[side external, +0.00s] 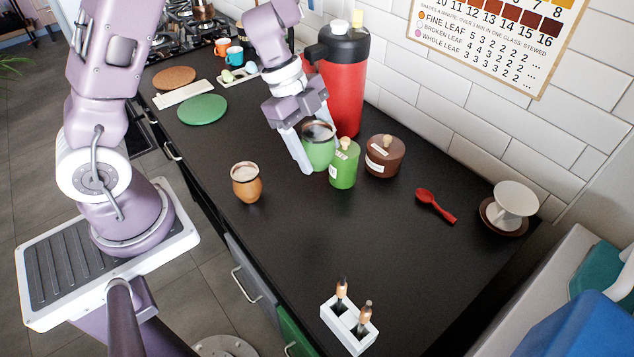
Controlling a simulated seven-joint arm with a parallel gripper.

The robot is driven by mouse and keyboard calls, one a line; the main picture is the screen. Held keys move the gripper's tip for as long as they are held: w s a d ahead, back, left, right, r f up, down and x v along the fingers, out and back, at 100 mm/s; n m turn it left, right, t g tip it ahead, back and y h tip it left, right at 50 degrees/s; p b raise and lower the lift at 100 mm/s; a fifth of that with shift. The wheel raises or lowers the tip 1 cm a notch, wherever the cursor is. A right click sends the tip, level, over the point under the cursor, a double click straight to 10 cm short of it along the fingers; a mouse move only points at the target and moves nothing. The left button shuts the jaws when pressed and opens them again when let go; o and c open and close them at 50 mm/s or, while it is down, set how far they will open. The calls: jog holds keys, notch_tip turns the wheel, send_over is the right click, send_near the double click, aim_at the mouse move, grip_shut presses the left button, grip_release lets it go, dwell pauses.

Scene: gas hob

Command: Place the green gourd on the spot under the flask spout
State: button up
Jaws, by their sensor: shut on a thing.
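The green gourd (320,156) has a dark rim and is upright between the fingers of my gripper (313,148), which is shut on it. One pale finger shows along the gourd's left side; the other is mostly hidden. The tall red flask (350,85) with a black top stands just behind and to the right of the gourd. Its black spout (316,52) points left, partly beside my wrist. The spot under the spout is hidden by my gripper and the gourd. I cannot tell whether the gourd touches the counter.
A green canister (343,170) stands close to the gourd's right, with a brown canister (384,160) beyond. An orange gourd (246,185) stands front left. A green mat (202,109), red spoon (436,205), white dripper (515,200) and white holder (345,328) lie around. The front middle counter is clear.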

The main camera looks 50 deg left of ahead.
notch_tip(320, 180, up, 19)
jog(key=w+a+n+t+y, duration=0.1)
jog(key=w+a+n, duration=0.4)
jog(key=a, duration=0.3)
jog(key=w+a+n+t+y, duration=0.15)
jog(key=w+a+n, duration=0.25)
jog(key=a, duration=0.4)
jog(key=w+a+n+y, duration=0.1)
jog(key=a+n+y, duration=0.55)
jog(key=a, duration=1.45)
notch_tip(320, 180, down, 29)
jog(key=n+h, duration=0.2)
jog(key=shift+d+f+n+h, duration=0.1)
jog(key=shift+f+n+h, duration=0.15)
jog(key=shift+h, duration=0.15)
jog(key=w+d, duration=0.1)
jog(key=d, duration=0.4)
jog(key=w+d, duration=0.1)
jog(key=d, duration=1)
jog(key=shift+w+d, duration=0.3)
jog(key=shift+w, duration=0.1)
jog(key=shift+w+d+f, duration=0.1)
jog(key=shift+d+f, duration=0.15)
jog(key=shift+f, duration=0.65)
jog(key=shift+d+f, duration=0.2)
jog(key=shift+f, duration=0.7)
jog(key=shift+f, duration=0.1)
jog(key=o, duration=1.6)
